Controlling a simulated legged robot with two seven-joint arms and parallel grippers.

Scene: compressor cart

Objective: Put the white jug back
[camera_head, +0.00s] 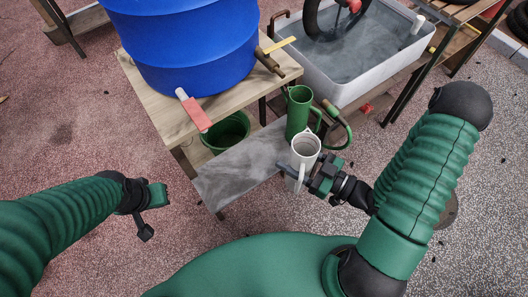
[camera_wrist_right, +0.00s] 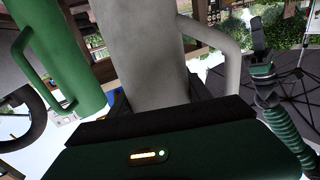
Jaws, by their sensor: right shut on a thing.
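The white jug (camera_head: 304,152) is upright in the head view, at the near right end of the grey lower shelf (camera_head: 236,179). My right gripper (camera_head: 305,175) is shut on the jug from the near right. In the right wrist view the jug (camera_wrist_right: 142,50) fills the middle between the dark fingers, with its handle on the right. I cannot tell whether the jug's base touches the shelf. A green jug (camera_head: 298,112) stands just behind it and also shows at the left of the wrist view (camera_wrist_right: 58,58). My left gripper (camera_head: 150,207) is empty, far left of the shelf; its jaws look open.
A blue barrel (camera_head: 185,45) stands on the wooden table (camera_head: 150,92), with a red-handled brush (camera_head: 195,112) at its edge. A green bucket (camera_head: 228,133) sits below. A grey water tub (camera_head: 350,85) holding a wheel is behind right. Open paving lies left.

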